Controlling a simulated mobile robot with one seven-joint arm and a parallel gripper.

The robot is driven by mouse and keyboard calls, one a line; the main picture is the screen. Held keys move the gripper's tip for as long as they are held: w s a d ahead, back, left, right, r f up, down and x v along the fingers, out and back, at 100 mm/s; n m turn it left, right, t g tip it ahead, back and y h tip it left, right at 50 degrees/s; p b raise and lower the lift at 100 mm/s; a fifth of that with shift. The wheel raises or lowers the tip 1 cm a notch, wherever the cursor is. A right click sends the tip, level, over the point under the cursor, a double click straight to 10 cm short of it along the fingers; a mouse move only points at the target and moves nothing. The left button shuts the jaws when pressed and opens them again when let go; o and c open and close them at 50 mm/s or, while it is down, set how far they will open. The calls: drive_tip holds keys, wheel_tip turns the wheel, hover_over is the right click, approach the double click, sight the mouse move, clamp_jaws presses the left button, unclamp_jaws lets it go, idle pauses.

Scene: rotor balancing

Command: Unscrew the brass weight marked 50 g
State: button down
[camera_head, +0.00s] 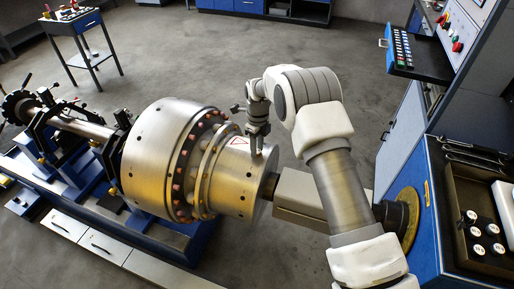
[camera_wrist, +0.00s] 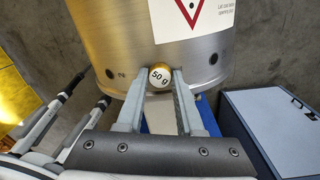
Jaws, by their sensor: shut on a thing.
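The brass weight marked 50 g (camera_wrist: 160,75) sits at the rim of the metal rotor (camera_wrist: 115,35) in the wrist view, its white labelled face toward the camera. My gripper (camera_wrist: 160,82) has one finger on each side of the weight and is shut on it. In the head view my gripper (camera_head: 259,152) reaches down to the right end of the rotor (camera_head: 150,160), and the weight cannot be made out there. Whether the weight's thread is still in the rotor is hidden.
Dark holes (camera_wrist: 213,58) show in the rotor beside the weight. A dark tray (camera_head: 462,262) with several white-topped weights (camera_head: 478,249) lies on the blue cabinet at right. A small tool table (camera_head: 73,25) stands at back left. The floor behind the rotor is clear.

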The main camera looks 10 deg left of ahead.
drive_tip(key=n+b, duration=0.1)
drive_tip(key=n, duration=0.2)
drive_tip(key=shift+f, duration=0.1)
drive_tip(key=n+b, duration=0.1)
drive_tip(key=n, duration=0.3)
drive_tip(key=shift+n+b, duration=0.35)
drive_tip(key=shift+n, duration=0.05)
drive_tip(key=n+b, duration=0.1)
drive_tip(key=n, duration=0.9)
drive_tip(key=shift+r+b, duration=0.2)
drive_tip(key=shift+b, duration=0.1)
drive_tip(key=shift+n, duration=0.3)
drive_tip(key=n, duration=0.4)
drive_tip(key=shift+n, duration=0.3)
drive_tip(key=n, duration=1.3)
drive_tip(key=shift+n, duration=0.3)
